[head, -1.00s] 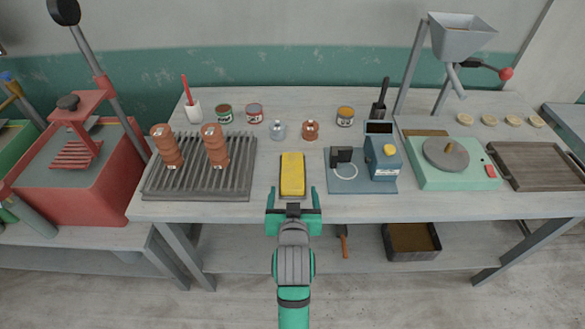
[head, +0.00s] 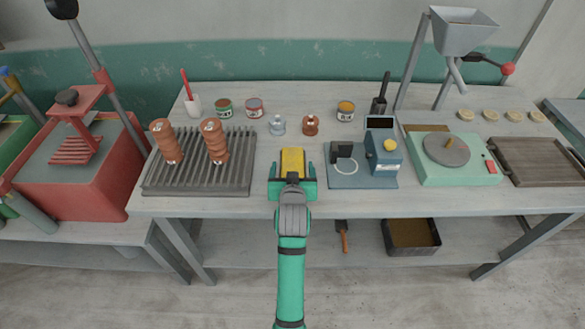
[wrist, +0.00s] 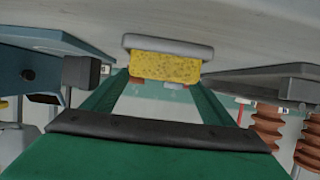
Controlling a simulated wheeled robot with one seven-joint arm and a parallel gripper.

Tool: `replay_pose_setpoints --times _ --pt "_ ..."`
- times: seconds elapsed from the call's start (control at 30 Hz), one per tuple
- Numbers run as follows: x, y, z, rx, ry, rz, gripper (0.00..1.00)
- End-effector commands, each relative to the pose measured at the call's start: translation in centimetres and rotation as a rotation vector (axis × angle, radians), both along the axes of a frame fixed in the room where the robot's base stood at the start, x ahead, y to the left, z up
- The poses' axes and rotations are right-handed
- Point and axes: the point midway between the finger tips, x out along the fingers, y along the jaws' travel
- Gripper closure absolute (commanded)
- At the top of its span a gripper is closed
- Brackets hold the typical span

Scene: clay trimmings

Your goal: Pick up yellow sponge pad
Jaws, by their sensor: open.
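The yellow sponge pad (head: 293,161) lies on the workbench in the middle of the head view, between the slatted rack and the blue device. Its near part is hidden behind my gripper. In the wrist view the yellow sponge pad (wrist: 165,66) shows its speckled end face, with a grey strip along one side of it. My gripper (head: 292,172) is open, with one green finger on each side of the pad's near end. In the wrist view the fingers of my gripper (wrist: 160,90) reach toward the pad. I cannot tell whether they touch it.
The grey slatted rack (head: 200,188) with two brown ribbed stacks stands to the left. The blue device (head: 363,178) stands close on the right. Small bottles and cans stand behind the pad. The bench front is clear on both sides of my arm.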

Motion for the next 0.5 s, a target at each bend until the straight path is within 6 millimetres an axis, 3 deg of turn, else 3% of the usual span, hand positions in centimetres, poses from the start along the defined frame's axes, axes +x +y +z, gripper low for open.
replay_pose_setpoints --times 0.33,0.5 --pt "0.64 0.01 -0.29 0.0 0.0 0.0 0.24" --pt "0.63 0.01 -0.28 0.0 0.0 0.0 0.65"
